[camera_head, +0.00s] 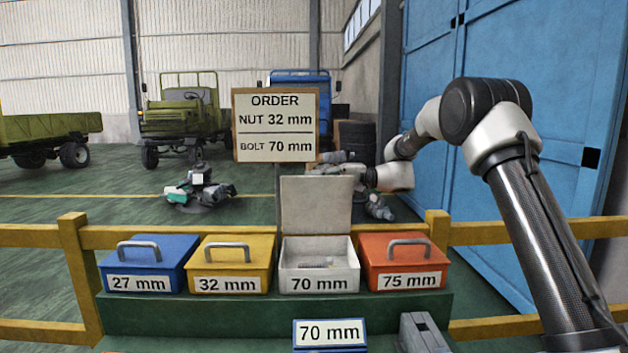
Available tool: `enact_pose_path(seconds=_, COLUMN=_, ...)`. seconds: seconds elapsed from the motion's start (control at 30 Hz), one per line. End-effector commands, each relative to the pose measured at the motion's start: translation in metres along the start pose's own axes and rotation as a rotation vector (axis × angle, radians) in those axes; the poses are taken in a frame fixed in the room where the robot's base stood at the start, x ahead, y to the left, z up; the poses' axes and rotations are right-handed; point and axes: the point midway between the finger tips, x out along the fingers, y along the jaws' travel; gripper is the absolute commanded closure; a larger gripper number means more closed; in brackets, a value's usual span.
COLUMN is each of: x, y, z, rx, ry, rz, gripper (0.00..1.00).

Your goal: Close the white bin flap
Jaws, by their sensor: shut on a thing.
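The white bin (345,282) labelled 70 mm stands on the green shelf between the yellow and orange bins. Its flap (317,204) is open and stands nearly upright at the bin's back edge. Some small light-coloured pieces (318,263) lie inside. My gripper (328,168) is at the flap's top edge, reached from the right, and is shut on the flap. The fingertips and the exact place of the grip are partly hidden behind the flap.
A blue bin (148,277), a yellow bin (233,277) and an orange bin (404,272) beside it are closed, with handles on top. An order board (276,125) stands behind the flap. A yellow rail (500,232) runs behind the bins. A grey object (423,335) sits in front.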

Motion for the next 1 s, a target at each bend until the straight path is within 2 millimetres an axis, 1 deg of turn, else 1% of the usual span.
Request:
enact_pose_path(seconds=0.23, x=-0.001, y=0.000, z=0.029, rx=-0.169, ry=-0.001, rz=0.002, gripper=1.00)
enact_pose_path(seconds=0.47, x=-0.001, y=0.006, z=0.062, rx=-0.384, ry=-0.001, rz=0.002, gripper=1.00)
enact_pose_path(seconds=0.7, x=-0.001, y=0.020, z=0.095, rx=-0.609, ry=-0.002, rz=0.003, gripper=1.00)
enact_pose_path(seconds=1.0, x=-0.001, y=0.042, z=0.125, rx=-0.844, ry=-0.003, rz=0.003, gripper=1.00)
